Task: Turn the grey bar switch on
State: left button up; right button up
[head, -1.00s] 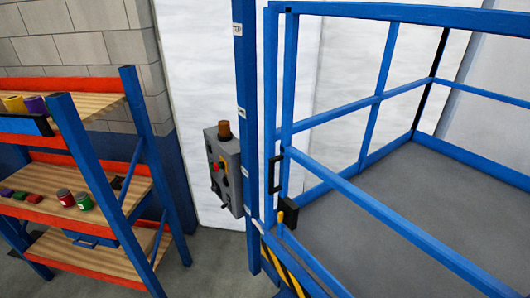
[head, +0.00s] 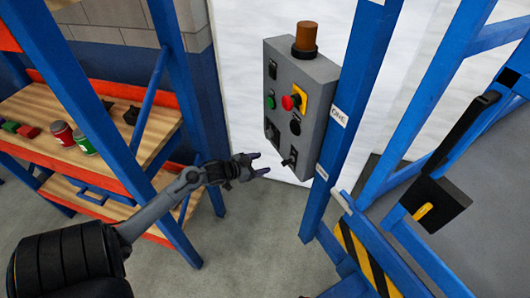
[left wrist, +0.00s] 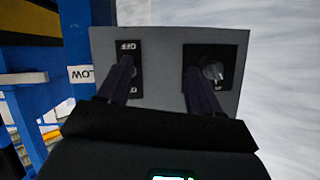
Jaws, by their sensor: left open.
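The grey control panel (head: 312,88) is fixed to a blue post. A dark switch plate with a short lever (head: 289,158) sits low on its front. In the left wrist view, a narrow plate marked OFF (left wrist: 128,47) is partly hidden behind one finger. Beside it a square black plate carries a grey knob-like switch (left wrist: 213,71). I cannot tell for certain which is the grey bar switch. My left gripper (head: 261,163) is open and empty, just left of the panel's lower end in the head view, its fingers pointing at it. My right gripper is not in view.
The panel also has a red button (head: 288,102), a green button (head: 270,102) and an amber lamp (head: 306,38). Blue railings (head: 400,225) and a black latch box (head: 436,205) are at the right.

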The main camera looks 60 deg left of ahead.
pick_arm(q)
jog(key=a+f+t+h+b, duration=0.1)
jog(key=a+f+t+b, duration=0.1)
jog(key=a+b, duration=0.35)
jog(key=n+t+h+b, duration=0.1)
jog(key=t+b, duration=0.2)
send_near(269, 134)
jog(key=w, duration=0.3)
jog(key=w+b, duration=0.1)
jog(key=w, duration=0.4)
jog(key=shift+w+a+f+b, duration=0.15)
jog(key=shift+w+f+b, duration=0.2)
jog(key=shift+w+b, duration=0.05)
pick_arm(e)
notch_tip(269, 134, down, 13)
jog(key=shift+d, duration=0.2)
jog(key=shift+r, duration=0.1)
